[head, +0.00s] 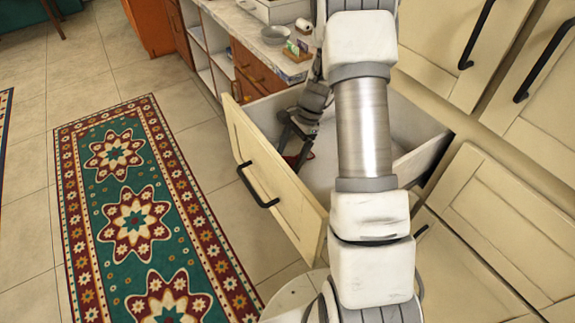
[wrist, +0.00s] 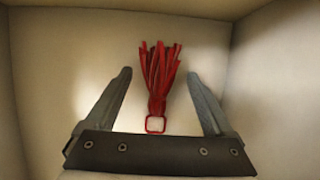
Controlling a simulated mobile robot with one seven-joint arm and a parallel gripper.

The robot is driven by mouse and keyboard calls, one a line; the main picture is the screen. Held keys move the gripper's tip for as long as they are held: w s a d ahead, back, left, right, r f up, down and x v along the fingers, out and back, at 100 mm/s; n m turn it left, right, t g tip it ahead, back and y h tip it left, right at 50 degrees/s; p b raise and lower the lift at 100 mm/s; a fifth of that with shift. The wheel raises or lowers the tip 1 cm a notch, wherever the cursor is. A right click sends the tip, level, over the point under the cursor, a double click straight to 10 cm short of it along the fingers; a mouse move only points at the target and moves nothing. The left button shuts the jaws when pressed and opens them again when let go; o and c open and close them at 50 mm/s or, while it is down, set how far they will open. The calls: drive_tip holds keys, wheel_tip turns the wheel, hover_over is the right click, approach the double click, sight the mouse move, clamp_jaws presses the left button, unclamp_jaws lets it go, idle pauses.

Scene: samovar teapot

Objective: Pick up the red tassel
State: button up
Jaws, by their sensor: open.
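The red tassel (wrist: 160,72) lies on the pale floor of an open drawer in the wrist view, with its strands pointing away and its square loop nearest to me. My gripper (wrist: 160,80) is open in the wrist view, one finger on each side of the tassel, with gaps to both and nothing held. In the head view my gripper (head: 299,140) reaches down into the open drawer (head: 262,170).
The drawer walls (wrist: 268,60) rise around the tassel. Cream cabinet fronts (head: 500,200) with black handles stand to the right. A counter (head: 255,35) with a bowl (head: 275,34) and small items is behind. A patterned rug (head: 135,210) lies on the tiled floor at left.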

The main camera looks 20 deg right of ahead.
drive_tip(key=shift+a+f, duration=0.25)
drive_tip(key=shift+f, duration=0.3)
clamp_jaws()
